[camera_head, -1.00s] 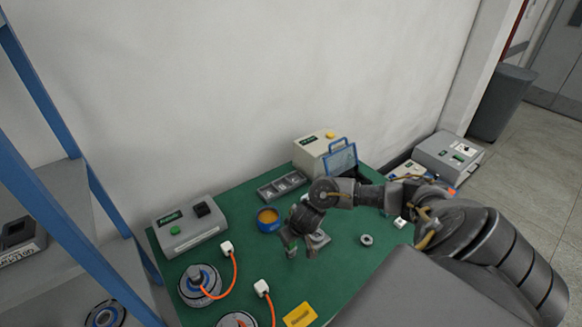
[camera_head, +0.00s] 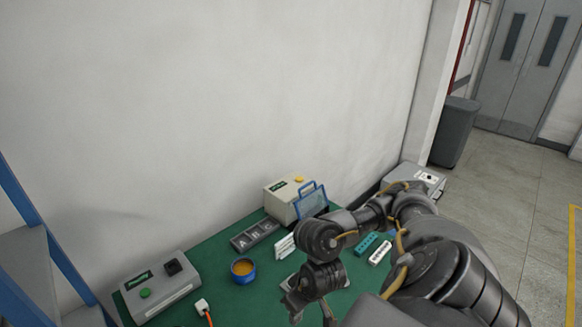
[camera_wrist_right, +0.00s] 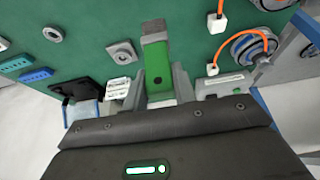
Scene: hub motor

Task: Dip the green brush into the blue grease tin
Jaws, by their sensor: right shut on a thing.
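The blue grease tin (camera_head: 243,271), round and filled with orange-yellow grease, stands on the green bench mat in the head view. It does not show in the right wrist view. My right gripper (camera_head: 294,306) is to the right of the tin and nearer the camera, apart from it. In the right wrist view my right gripper (camera_wrist_right: 159,82) is shut on the green brush (camera_wrist_right: 157,62), whose grey end points away from the wrist. The brush is hidden or cannot be made out in the head view. My left gripper is not in view.
A grey box with a green button (camera_head: 160,287) stands left of the tin, and a grey parts tray (camera_head: 255,235) lies behind it. A beige box (camera_head: 292,197) is at the back. A white connector (camera_head: 202,307) lies near the front. Hub motor parts (camera_wrist_right: 252,48) show in the wrist view.

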